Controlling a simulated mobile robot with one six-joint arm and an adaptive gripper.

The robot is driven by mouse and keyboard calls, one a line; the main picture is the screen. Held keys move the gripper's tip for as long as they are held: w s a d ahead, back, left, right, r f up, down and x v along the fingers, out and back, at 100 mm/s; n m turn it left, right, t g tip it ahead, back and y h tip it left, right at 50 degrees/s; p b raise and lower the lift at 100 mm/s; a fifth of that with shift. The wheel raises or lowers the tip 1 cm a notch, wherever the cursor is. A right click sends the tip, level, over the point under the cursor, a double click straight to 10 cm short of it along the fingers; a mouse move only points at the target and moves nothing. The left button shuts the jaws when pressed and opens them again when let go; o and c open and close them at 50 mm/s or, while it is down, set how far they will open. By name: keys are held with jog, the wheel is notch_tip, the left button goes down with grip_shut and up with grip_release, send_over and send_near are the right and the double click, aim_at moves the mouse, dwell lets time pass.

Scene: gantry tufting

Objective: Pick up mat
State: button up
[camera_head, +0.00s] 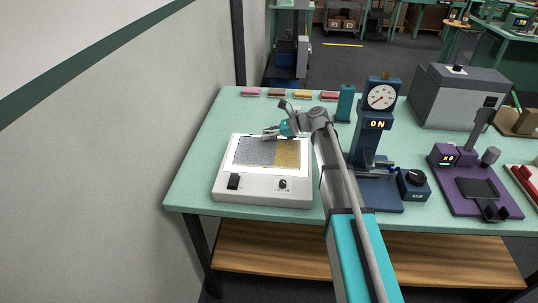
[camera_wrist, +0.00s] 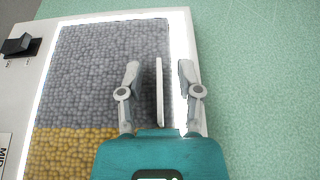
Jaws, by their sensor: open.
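The mat is a flat, pebbly panel, grey on one side (camera_head: 254,152) and yellow on the other; it lies on a white, lit box (camera_head: 262,195) on the table. In the wrist view the grey part (camera_wrist: 85,65) fills the left, with yellow below. My gripper (camera_wrist: 158,68) is open over the mat's edge, one finger above the mat and the other past the lit border. A thin pale bar (camera_wrist: 159,92) shows between the fingers, touching neither. In the head view my gripper (camera_head: 268,133) is at the box's far side; its height above the mat is unclear.
A blue press with a dial (camera_head: 381,96) stands right of my arm, with a small blue knob box (camera_head: 413,184) beside it. A purple device (camera_head: 475,185) and a grey box (camera_head: 455,96) stand further right. Several coloured blocks (camera_head: 302,95) line the table's back edge.

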jog(key=shift+a+f, duration=0.15)
jog(key=shift+a, duration=0.25)
grip_shut()
dwell(0.4)
